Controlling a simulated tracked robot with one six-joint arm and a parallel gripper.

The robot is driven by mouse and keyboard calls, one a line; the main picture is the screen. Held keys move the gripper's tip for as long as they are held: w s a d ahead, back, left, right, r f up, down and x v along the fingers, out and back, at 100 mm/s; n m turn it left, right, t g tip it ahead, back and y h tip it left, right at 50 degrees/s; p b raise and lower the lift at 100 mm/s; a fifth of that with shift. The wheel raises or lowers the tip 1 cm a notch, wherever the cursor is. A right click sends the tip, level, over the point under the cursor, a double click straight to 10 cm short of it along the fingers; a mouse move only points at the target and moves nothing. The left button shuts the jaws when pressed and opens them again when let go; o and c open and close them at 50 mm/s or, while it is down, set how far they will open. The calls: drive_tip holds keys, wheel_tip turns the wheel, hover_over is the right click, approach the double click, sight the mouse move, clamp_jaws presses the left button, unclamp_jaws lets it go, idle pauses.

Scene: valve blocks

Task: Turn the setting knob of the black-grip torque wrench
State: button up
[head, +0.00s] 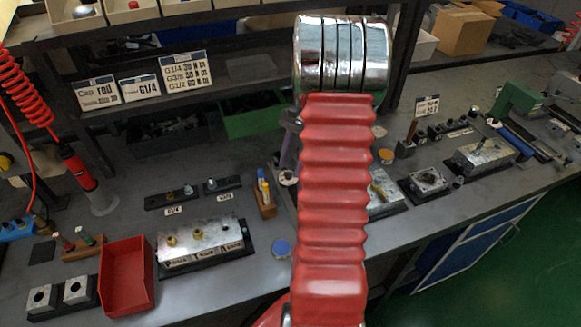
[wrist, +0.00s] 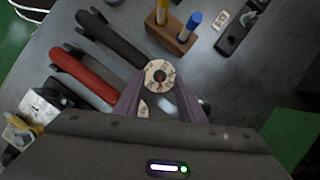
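In the wrist view, the black-grip torque wrench (wrist: 115,40) lies at an angle. A pale round setting knob (wrist: 160,76) with marks and a dark centre sits at its lower right end. My gripper (wrist: 160,82) has its two purple-grey fingers on either side of this knob, apart by about its width. I cannot tell whether they touch it. In the head view, my gripper (head: 288,155) reaches down beside a pale knob (head: 288,178), and my red arm hides most of the wrenches.
A red-grip wrench (wrist: 82,76) lies alongside, with another pale dial (wrist: 143,108) partly behind a finger. A wooden block (wrist: 173,38) with yellow and blue sticks stands close by. A red bin (head: 127,275) and a metal valve block (head: 203,243) stand left on the grey bench.

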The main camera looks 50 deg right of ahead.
drive_tip(key=shift+x, duration=0.85)
clamp_jaws()
